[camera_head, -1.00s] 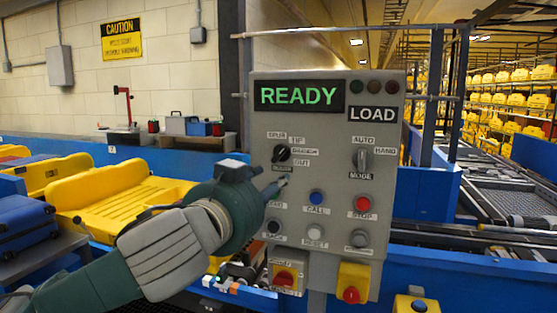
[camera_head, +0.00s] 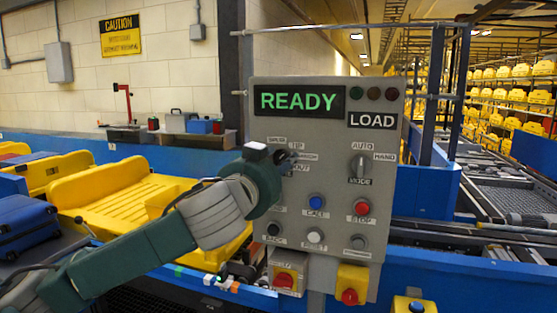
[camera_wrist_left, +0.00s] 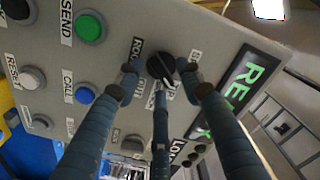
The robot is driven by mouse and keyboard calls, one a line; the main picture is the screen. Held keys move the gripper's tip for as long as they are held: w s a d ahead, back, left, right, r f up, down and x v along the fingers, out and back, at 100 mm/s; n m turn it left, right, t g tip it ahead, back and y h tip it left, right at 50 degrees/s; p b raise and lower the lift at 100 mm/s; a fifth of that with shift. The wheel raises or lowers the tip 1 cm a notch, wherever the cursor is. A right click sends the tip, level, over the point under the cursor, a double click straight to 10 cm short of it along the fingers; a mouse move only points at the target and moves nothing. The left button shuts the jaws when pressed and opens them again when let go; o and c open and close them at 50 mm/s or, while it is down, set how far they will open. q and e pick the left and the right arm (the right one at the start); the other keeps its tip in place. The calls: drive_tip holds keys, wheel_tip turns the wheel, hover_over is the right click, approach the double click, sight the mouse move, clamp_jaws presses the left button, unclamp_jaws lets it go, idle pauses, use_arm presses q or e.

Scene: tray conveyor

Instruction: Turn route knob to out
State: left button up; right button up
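The black route knob (camera_wrist_left: 160,66) sits on the grey control panel (camera_head: 330,160), with small labels around it. In the wrist view its pointer side faces the lower right, near labels partly covered by a finger; I cannot tell exactly which label it marks. My left gripper (camera_wrist_left: 159,78) is at the knob, its fingertips on either side with small gaps visible. It appears open, not clamped. In the head view my left gripper (camera_head: 284,160) covers the knob, and the OUT label (camera_head: 300,168) shows beside it. My right gripper is not in view.
The panel display reads READY (camera_head: 300,100), with LOAD (camera_head: 372,120) beside it. The mode knob (camera_head: 358,166) and several push buttons, including a blue one (camera_head: 316,201) and a red one (camera_head: 362,207), are close by. Yellow trays (camera_head: 130,195) stand behind my arm.

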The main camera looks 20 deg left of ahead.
use_arm(q)
drive_tip(key=shift+c, duration=0.3)
clamp_jaws()
